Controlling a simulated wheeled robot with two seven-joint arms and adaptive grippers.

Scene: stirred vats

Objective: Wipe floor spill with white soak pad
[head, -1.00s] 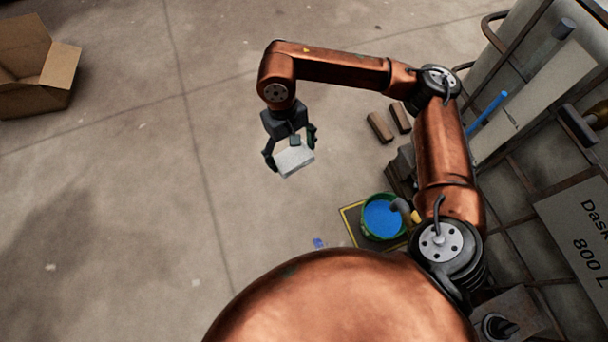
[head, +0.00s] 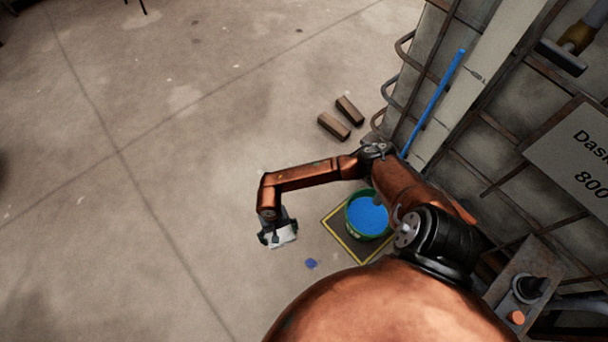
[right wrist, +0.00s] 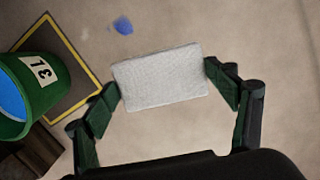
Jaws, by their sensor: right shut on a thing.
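My right gripper (head: 277,238) is shut on the white soak pad (head: 283,236), which it holds above the floor. In the right wrist view the pad (right wrist: 160,77) sits between the two fingers of the gripper (right wrist: 165,90). A small blue spill (head: 311,264) lies on the floor, just right of and below the pad in the head view. The spill also shows in the right wrist view (right wrist: 123,26), apart from the pad and beyond its far edge. My left gripper is not in view.
A green bucket (head: 349,228) with blue liquid stands on a yellow-edged dark mat (head: 345,244), right of the spill. Two brown blocks (head: 333,126) lie on the floor farther back. A caged tank (head: 480,110) with a blue pole (head: 434,100) stands at right. The floor at left is clear.

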